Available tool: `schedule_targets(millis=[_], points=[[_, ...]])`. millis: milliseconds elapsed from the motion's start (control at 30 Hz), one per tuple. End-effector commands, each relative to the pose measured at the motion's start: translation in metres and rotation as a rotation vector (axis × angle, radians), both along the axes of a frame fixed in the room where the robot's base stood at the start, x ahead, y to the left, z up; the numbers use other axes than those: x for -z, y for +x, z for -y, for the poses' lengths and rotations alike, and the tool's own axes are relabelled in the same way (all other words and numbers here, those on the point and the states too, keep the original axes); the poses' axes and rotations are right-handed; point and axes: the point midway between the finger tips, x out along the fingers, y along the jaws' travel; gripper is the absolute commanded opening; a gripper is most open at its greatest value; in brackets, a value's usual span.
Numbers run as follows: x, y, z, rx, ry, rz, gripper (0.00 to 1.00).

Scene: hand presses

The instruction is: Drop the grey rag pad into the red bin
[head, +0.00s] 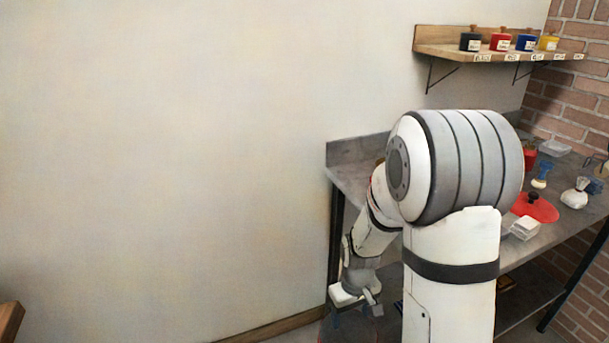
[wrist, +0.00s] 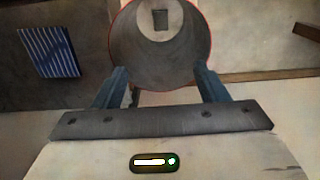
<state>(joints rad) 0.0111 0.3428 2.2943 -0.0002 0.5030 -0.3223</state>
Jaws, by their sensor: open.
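In the wrist view the red-rimmed bin (wrist: 132,50) is open toward the camera, and I see its grey inside. A small dark grey rectangle, which looks like the grey rag pad (wrist: 160,19), lies at its bottom, apart from my fingers. My gripper (wrist: 162,76) is open and empty, its two blue-grey fingers spread in front of the bin's mouth. The bin and pad are not clearly visible there.
A grey workbench (head: 345,160) stands behind my arm, with a red disc (head: 537,207) and white items on it. A wall shelf (head: 440,50) holds several coloured pots. A blue striped piece (wrist: 48,52) lies left of the bin. The wall is bare on the left.

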Motion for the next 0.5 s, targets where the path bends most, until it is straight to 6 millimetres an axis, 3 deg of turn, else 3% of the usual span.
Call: schedule_targets(millis=[167,233,500], points=[[-0.068,-0.010,-0.001,0.040,0.000,0.039,0.67],[-0.108,-0.019,-0.001,0.068,0.001,0.063,0.67],[-0.246,-0.073,-0.003,0.188,0.012,0.146,0.67]])
